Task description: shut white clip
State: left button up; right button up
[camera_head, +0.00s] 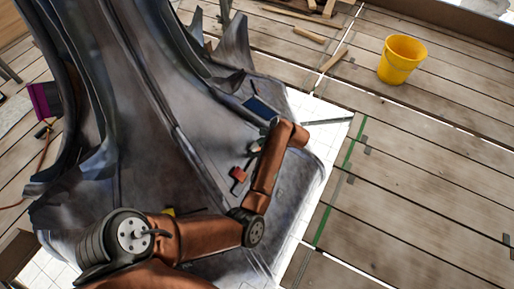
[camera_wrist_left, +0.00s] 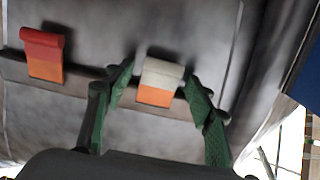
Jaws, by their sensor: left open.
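The white clip (camera_wrist_left: 162,74) has an orange lower part and sits on a ridge of the grey spire surface. In the left wrist view it lies between the green fingers of my left gripper (camera_wrist_left: 158,78). The fingers are open, one on each side of the clip, with gaps showing. In the head view my left gripper (camera_head: 256,147) is small and partly hidden by my wrist, and I cannot make out the white clip there. A red clip (camera_wrist_left: 43,54) with an orange lower part sits to the left on the same ridge; it also shows in the head view (camera_head: 238,174).
The large grey spire piece (camera_head: 190,110) rises at the left and spreads over white tiles (camera_head: 325,135). A dark blue panel (camera_head: 262,107) lies beyond my wrist. A yellow bucket (camera_head: 402,58) stands on the plank deck at the back right. The right deck is mostly clear.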

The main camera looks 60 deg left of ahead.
pick_arm(q)
jog(key=v, duration=1.2)
